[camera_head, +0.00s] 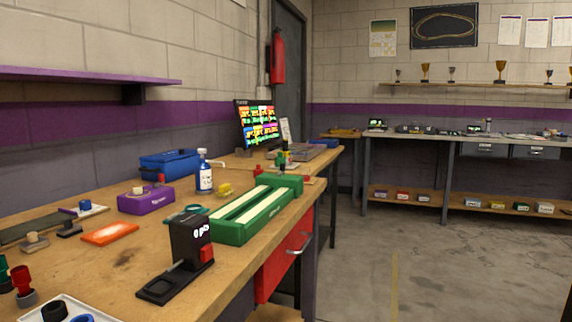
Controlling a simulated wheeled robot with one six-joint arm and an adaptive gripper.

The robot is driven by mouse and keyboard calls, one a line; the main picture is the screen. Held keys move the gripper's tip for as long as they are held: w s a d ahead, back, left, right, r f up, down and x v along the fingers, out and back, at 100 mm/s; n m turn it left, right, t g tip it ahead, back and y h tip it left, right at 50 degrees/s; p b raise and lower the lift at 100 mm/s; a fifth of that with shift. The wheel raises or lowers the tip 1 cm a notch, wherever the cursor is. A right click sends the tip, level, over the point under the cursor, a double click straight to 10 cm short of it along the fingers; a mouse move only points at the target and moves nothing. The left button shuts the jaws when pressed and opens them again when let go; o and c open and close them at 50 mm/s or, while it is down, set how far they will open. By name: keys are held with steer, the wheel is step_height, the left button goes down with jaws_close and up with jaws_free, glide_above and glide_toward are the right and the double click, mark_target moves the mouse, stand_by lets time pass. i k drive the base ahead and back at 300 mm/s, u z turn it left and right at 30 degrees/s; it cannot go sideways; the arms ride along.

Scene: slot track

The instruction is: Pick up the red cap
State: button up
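A red cap-like piece (21,279) stands upright at the near left of the wooden workbench (120,257), seemingly on a dark grey base (27,299). A green piece (4,272) stands just left of it, cut by the picture edge. A smaller red piece (257,170) shows farther back by the green case, too small to tell what it is. My gripper is not in view, so its distance from these things and its opening cannot be seen.
A white tray (77,305) with dark and blue rings lies at the front left. A black device (189,240) stands near the front edge, before a long green case (247,223). The floor (440,265) at right is clear.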

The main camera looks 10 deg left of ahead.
mark_target(256, 172)
steer(key=i, duration=2.05)
steer(key=u, duration=0.15)
